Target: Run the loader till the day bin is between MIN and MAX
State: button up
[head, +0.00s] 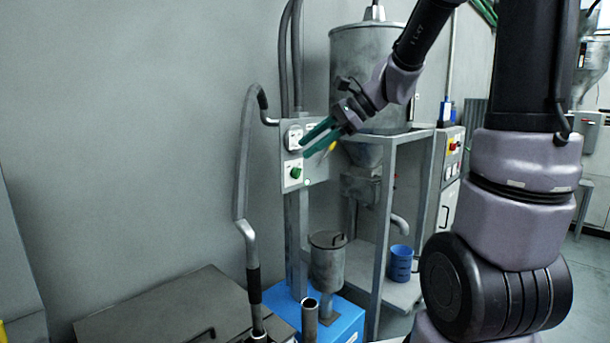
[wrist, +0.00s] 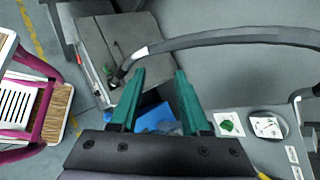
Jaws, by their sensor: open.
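A grey control panel (head: 318,170) on a post carries a green knob (head: 295,172) on a white plate and a round dial (head: 293,138) above it. The knob (wrist: 229,124) and dial (wrist: 266,126) also show at the right of the wrist view. My gripper (head: 304,149), with teal fingers, is open and empty in front of the panel, its tips over the dial's right side in the head view; contact cannot be told. A large grey metal hopper (head: 365,62), perhaps the day bin, stands behind my arm. I cannot see MIN or MAX marks.
A grey hose (head: 243,165) with a wand (head: 253,285) runs down left of the panel. A lidded canister (head: 327,268) stands by a blue base (head: 345,316). A blue cup (head: 401,262) sits on the frame's shelf. A dark lid (head: 170,310) lies front left.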

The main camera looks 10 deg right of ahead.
jog(key=w+f+m+t+y, duration=0.1)
jog(key=w+f+m+y, duration=0.1)
jog(key=w+m, duration=0.45)
jog(key=m+t+h, duration=0.1)
jog(key=m+t, duration=0.9)
jog(key=m, duration=0.6)
send_near(301, 173)
jog(key=x, duration=0.8)
jog(key=shift+a, duration=0.15)
grip_shut()
